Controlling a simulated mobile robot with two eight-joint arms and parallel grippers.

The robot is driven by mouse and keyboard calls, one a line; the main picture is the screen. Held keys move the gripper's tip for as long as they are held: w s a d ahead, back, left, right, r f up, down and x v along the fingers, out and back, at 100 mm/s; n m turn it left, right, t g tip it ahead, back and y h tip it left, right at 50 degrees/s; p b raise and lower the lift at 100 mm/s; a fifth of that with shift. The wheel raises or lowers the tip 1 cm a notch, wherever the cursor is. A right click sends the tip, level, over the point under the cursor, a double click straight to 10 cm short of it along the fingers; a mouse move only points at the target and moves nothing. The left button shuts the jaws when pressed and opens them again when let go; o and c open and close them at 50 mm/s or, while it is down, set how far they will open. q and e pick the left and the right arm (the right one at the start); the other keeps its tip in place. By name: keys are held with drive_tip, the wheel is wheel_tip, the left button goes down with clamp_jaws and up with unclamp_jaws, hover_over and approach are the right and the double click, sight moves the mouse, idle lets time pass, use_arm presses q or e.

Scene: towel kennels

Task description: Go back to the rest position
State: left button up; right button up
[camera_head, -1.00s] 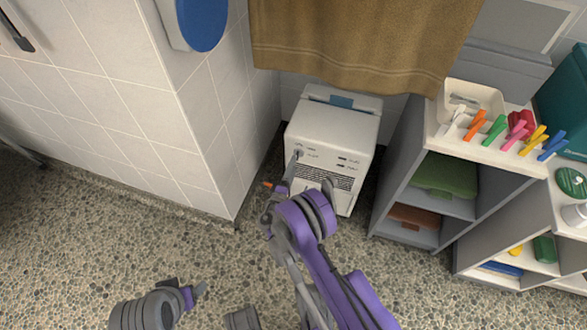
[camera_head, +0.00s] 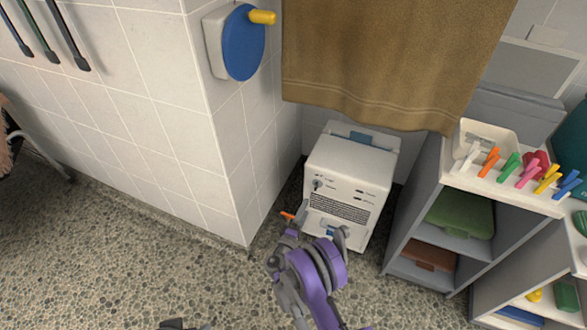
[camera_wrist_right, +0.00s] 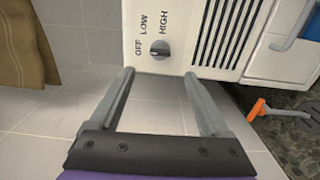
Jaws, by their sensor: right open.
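My right gripper (camera_head: 300,222) is low in front of a white boxy appliance (camera_head: 352,160) in the head view, its purple wrist covering the appliance's lower front. In the right wrist view the two grey fingers of the right gripper (camera_wrist_right: 162,82) are spread with nothing between them. Beyond the fingertips is the appliance's panel with a dark dial (camera_wrist_right: 160,49) marked OFF, LOW, HIGH; the dial looks apart from the fingers. Of my left arm only a dark bit (camera_head: 180,325) shows at the bottom edge; its jaws cannot be made out.
A tiled wall corner (camera_head: 235,180) stands left of the appliance. A brown towel (camera_head: 390,60) hangs above it. A grey shelf (camera_head: 455,215) with coloured clips on top stands close on the right. An orange-tipped object (camera_head: 287,216) lies beside the appliance. Pebbled floor (camera_head: 120,260) is open at the left.

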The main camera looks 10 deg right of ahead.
drive_tip(key=shift+r, duration=0.1)
drive_tip(key=s+d+r+m+g+y, duration=0.1)
drive_tip(key=s+d+r+m+g, duration=0.25)
drive_tip(key=r, duration=0.45)
drive_tip(key=s+d+r+m+g+y, duration=0.25)
drive_tip(key=s+d+r+g, duration=0.2)
drive_tip(key=r, duration=0.25)
drive_tip(key=s+a+r+m+g+y, duration=0.1)
drive_tip(key=s+a+m+y, duration=0.1)
drive_tip(key=s, duration=0.8)
drive_tip(key=s+a+r+m+g+y, duration=0.1)
drive_tip(key=s+a+r+y, duration=0.15)
drive_tip(key=s, duration=0.65)
drive_tip(key=s+a+r+m+y, duration=0.1)
drive_tip(key=s+a+m+y, duration=0.1)
drive_tip(key=s, duration=0.8)
use_arm(q)
wheel_tip(320, 180, up, 29)
drive_tip(key=t+p, duration=0.1)
drive_tip(key=p, duration=2.5)
drive_tip(key=shift+w+r+p, duration=0.15)
drive_tip(key=shift+w+p, duration=0.15)
drive_tip(key=shift+p, duration=0.05)
use_arm(e)
wheel_tip(320, 180, up, 29)
drive_tip(key=shift+w+r+t, duration=0.15)
drive_tip(key=shift+w+t, duration=0.15)
drive_tip(key=shift+w, duration=0.1)
